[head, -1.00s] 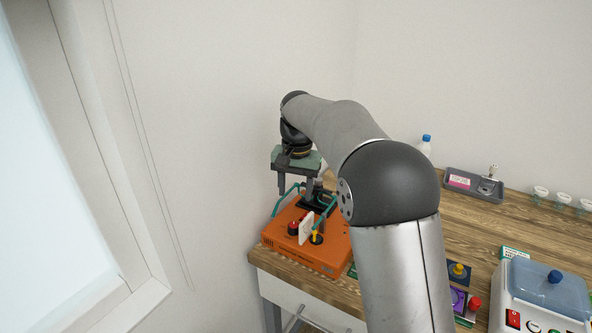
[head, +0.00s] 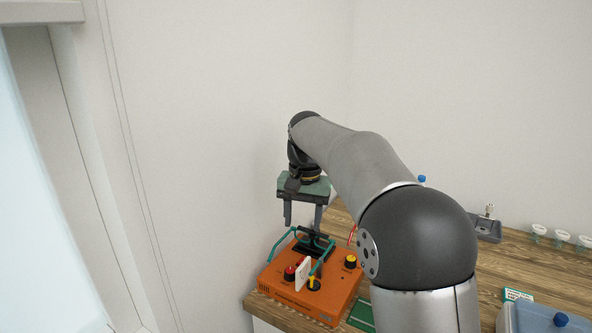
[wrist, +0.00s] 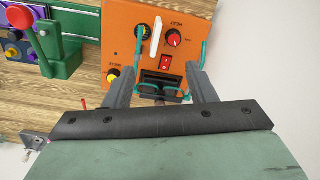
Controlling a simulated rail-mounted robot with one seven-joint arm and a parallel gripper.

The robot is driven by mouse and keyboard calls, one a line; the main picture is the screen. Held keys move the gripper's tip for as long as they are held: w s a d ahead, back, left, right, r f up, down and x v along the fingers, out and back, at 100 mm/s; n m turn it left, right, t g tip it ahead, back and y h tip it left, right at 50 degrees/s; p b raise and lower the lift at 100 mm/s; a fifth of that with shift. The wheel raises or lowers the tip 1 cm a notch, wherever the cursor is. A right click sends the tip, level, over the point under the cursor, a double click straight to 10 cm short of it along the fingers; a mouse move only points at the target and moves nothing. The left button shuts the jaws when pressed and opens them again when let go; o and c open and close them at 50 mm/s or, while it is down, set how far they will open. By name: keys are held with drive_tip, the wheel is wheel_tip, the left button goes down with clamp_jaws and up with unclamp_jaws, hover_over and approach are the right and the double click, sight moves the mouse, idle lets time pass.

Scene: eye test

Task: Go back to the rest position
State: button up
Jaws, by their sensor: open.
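My gripper (head: 303,221) is open and empty, fingers pointing down, above the back part of an orange device (head: 322,299) on the left end of the table. In the wrist view, my gripper (wrist: 160,82) shows its two fingers spread apart, with the orange device (wrist: 118,28) beyond them. The device has teal handles (head: 275,247), red and yellow knobs, a white upright plate (head: 303,274) and a black part (head: 313,243) between the handles. Nothing is between the fingers. A rest position is not marked in the views.
The wooden table (head: 515,275) extends right. A grey tray (head: 487,229), several small cups (head: 562,238) and a blue-lidded box (head: 550,318) stand there. A green stand with a red-knobbed lever (wrist: 58,50) is beside the device. The wall is close on the left.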

drive_tip(key=s+d+f+n, duration=0.1)
drive_tip(key=s+d+f, duration=0.3)
drive_tip(key=s, duration=0.6)
drive_tip(key=s+d+f, duration=0.4)
drive_tip(key=s+d, duration=0.1)
drive_tip(key=s, duration=0.6)
drive_tip(key=s+d+f+n, duration=0.1)
drive_tip(key=s+d+f, duration=0.3)
drive_tip(key=s, duration=0.7)
drive_tip(key=shift+d+f+n, duration=0.3)
drive_tip(key=shift+d, duration=0.1)
